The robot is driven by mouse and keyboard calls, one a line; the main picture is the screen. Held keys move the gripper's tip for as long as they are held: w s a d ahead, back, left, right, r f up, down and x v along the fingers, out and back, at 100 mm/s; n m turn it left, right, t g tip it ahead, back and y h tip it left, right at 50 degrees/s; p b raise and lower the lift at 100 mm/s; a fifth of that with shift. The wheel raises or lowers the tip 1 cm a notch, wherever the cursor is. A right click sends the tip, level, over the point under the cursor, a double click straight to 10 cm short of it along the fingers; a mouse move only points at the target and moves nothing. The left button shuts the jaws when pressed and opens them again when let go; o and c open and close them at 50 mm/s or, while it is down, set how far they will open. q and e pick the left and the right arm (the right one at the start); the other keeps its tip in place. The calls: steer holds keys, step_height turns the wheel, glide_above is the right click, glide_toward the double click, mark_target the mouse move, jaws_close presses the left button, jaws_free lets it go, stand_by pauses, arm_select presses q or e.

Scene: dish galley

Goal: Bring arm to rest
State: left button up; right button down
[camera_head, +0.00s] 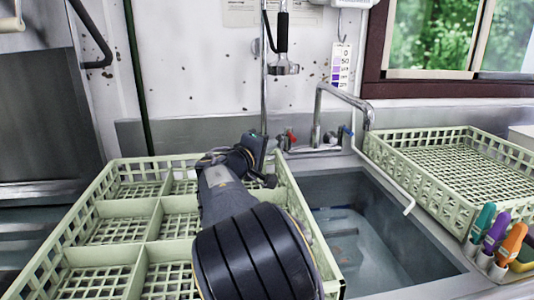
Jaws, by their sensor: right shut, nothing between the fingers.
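My right arm reaches in from the bottom of the head view, its dark links passing over the pale green divided rack (157,218). My right gripper (264,168) is at the far end of that arm, above the rack's right side near the sink edge. It is small and partly turned away; it is shut and holds nothing. The arm hides part of the rack's right compartments. My left gripper is not in view.
A sink (400,245) with cloudy water lies right of the rack, below a faucet (345,95). Another empty green rack (470,165) stands on the right. Coloured-handled tools (495,230) stand in a holder at the right edge. A sprayer (283,40) hangs at the back wall.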

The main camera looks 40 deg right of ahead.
steer(key=shift+s+a+r, duration=0.1)
steer(key=shift+s+a, duration=1.25)
steer(key=shift+s, duration=0.05)
steer(key=shift+r, duration=0.1)
